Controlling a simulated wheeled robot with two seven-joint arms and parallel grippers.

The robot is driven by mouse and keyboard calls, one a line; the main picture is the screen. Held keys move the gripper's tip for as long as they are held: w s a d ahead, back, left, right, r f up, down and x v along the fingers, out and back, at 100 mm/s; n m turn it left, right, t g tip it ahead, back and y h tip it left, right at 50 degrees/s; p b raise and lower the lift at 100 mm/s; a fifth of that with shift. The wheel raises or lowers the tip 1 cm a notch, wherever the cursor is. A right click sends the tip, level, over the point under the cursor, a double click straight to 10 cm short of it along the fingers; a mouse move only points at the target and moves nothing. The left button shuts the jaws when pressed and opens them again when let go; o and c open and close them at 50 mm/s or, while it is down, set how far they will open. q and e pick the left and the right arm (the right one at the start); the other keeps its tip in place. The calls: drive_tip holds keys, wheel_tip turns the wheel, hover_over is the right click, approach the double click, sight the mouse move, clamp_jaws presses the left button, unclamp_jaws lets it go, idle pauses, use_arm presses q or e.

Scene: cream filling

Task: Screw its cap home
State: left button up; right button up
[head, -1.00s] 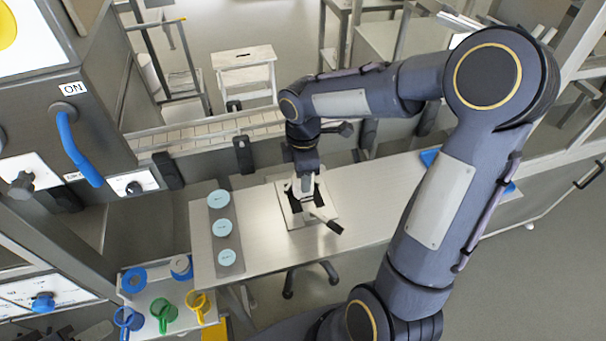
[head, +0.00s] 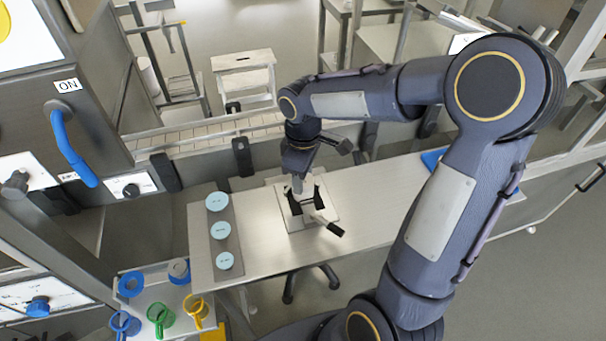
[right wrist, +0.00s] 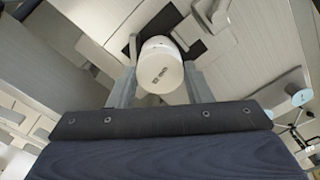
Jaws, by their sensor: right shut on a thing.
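A white round cap (right wrist: 160,72) with small dark lettering, hard to read, sits between the two grey fingers of my right gripper (right wrist: 155,85) in the right wrist view. In the head view my right gripper (head: 297,184) points down over a fixture with black jaws (head: 316,197) on a pale square plate (head: 328,216). The gripper is shut on the cap. The fixture's lever ends in a black grip (head: 335,230). What lies beneath the cap, and its thread, are hidden. My left gripper is not in view.
The steel table (head: 262,235) is bare around the plate. A grey strip (head: 228,273) with three pale blue discs (head: 221,230) lies at its left end. A lower shelf holds blue, green and yellow jugs (head: 161,318). Machine panels stand at the left.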

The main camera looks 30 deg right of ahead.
drive_tip(key=shift+f+m+b, duration=0.1)
drive_tip(key=shift+m+b, duration=0.2)
drive_tip(key=shift+m, duration=0.8)
drive_tip(key=m, duration=0.3)
drive_tip(key=shift+m, duration=0.3)
drive_tip(key=o, duration=0.8)
drive_tip(key=n, duration=0.1)
drive_tip(key=n+p, duration=0.1)
drive_tip(key=n, duration=0.1)
drive_tip(key=shift+r+n, duration=0.2)
drive_tip(key=shift+n, duration=0.1)
drive_tip(key=shift+f+n+p, duration=0.15)
drive_tip(key=shift+n+p, duration=0.15)
drive_tip(key=shift+n, duration=0.9)
